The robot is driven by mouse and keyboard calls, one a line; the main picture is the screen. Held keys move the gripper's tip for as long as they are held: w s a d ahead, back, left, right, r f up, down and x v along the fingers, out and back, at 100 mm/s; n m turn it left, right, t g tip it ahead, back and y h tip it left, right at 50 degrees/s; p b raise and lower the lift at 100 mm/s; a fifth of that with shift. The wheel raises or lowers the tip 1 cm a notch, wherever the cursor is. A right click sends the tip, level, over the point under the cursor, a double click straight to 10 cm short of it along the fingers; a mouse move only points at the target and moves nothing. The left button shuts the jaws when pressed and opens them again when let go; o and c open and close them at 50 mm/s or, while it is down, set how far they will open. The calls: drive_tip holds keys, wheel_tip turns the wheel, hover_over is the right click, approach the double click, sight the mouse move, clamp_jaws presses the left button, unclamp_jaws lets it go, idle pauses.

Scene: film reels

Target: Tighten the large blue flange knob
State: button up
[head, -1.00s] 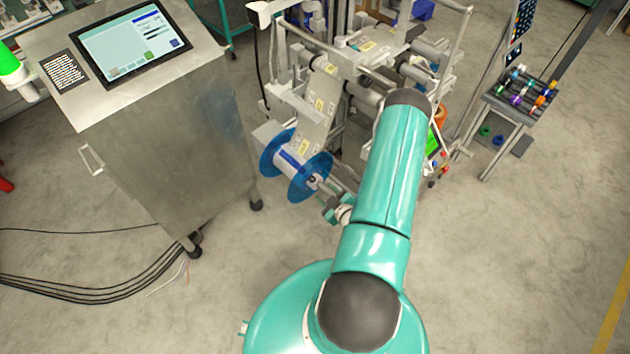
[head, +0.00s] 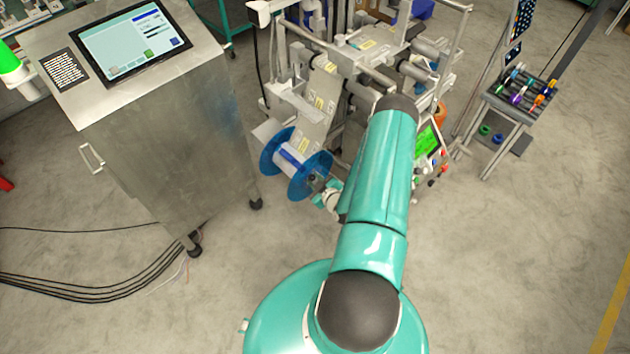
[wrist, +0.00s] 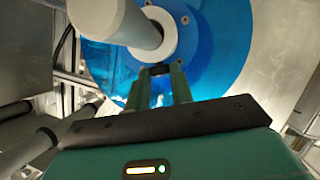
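The reel with blue flanges (head: 308,178) sits on a horizontal shaft at the front of the machine. In the wrist view its large blue flange (wrist: 215,50) fills the upper middle. A small dark knob (wrist: 160,70) shows low on the flange, below the white hub collar (wrist: 155,38). My gripper (wrist: 160,76) reaches up to it, with one green finger on each side and a narrow gap between them. Whether the fingers press on the knob cannot be told. In the head view my gripper (head: 326,194) is at the reel's right flange, partly hidden by my arm.
A white shaft (wrist: 110,22) sticks out close to the left of my fingers. A steel console with a screen (head: 135,42) stands left of the reel. The machine frame (head: 350,60) is behind, a rack with colored reels (head: 520,90) at right.

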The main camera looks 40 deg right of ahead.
clamp_jaws()
drive_tip(key=shift+a+m+h, duration=0.1)
drive_tip(key=shift+m+h, duration=0.5)
drive_tip(key=shift+h, duration=0.2)
drive_tip(key=o, duration=0.8)
unclamp_jaws()
drive_tip(key=v, duration=1.3)
drive_tip(key=shift+s, duration=0.4)
